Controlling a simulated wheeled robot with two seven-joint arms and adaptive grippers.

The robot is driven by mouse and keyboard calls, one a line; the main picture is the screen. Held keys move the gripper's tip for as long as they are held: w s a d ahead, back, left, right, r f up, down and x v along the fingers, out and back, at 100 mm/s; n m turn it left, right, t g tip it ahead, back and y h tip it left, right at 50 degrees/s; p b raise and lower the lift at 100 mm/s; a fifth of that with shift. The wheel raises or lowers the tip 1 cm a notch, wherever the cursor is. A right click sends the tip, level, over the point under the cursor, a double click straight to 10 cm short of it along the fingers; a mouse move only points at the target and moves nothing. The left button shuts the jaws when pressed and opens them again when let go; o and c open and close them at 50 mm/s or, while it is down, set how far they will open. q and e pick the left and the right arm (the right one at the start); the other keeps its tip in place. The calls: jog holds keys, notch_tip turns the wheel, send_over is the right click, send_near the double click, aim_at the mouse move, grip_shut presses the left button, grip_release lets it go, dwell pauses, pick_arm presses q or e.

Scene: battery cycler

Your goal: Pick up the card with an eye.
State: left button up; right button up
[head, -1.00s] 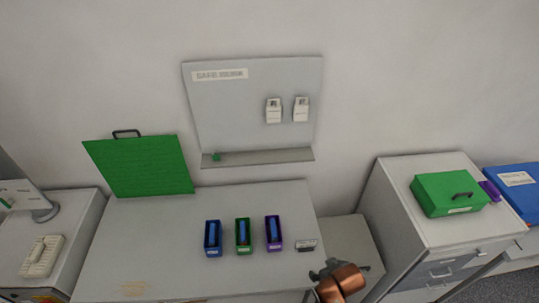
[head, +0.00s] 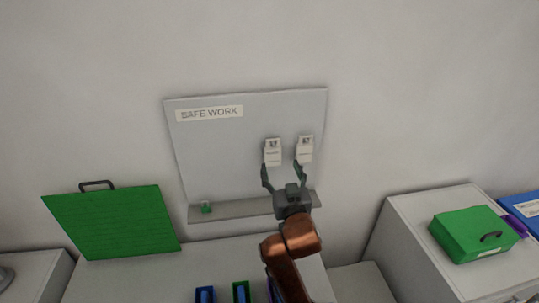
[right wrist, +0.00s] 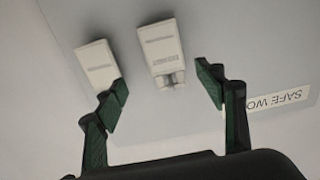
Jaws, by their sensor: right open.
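Two white cards hang side by side on the grey wall board: a left card (head: 272,153) and a right card (head: 305,149). Each has a small dark picture near its top, too small to tell which is an eye. My right gripper (head: 283,171) is open and empty, pointing up at the board just below the cards. In the right wrist view, one card (right wrist: 160,45) lies between the spread fingers (right wrist: 163,82), ahead of them. The other card (right wrist: 97,62) is beside it, partly behind the left-hand finger. My left gripper is not in view.
The board's ledge (head: 235,209) runs below the cards, with a small green item (head: 206,207) on it. A green panel with a handle (head: 112,222) stands at left. Blue (head: 204,294) and green (head: 241,292) holders are on the table. A green box (head: 470,235) sits on the right cabinet.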

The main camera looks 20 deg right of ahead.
aim_at(273, 151)
jog(key=w, duration=0.2)
jog(key=shift+w+d+r, duration=0.15)
jog(key=shift+w+r, duration=0.15)
jog(key=shift+w, duration=0.1)
jog(key=x, duration=0.1)
jog(key=p+x, duration=0.1)
jog(key=x, duration=0.2)
jog(key=shift+w+a+r, duration=0.2)
jog(key=shift+w, duration=0.05)
jog(key=shift+w+d, duration=0.1)
jog(key=shift+w, duration=0.05)
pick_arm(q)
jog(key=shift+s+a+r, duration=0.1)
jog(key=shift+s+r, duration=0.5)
pick_arm(e)
jog(key=c, duration=1)
jog(key=shift+o, duration=0.2)
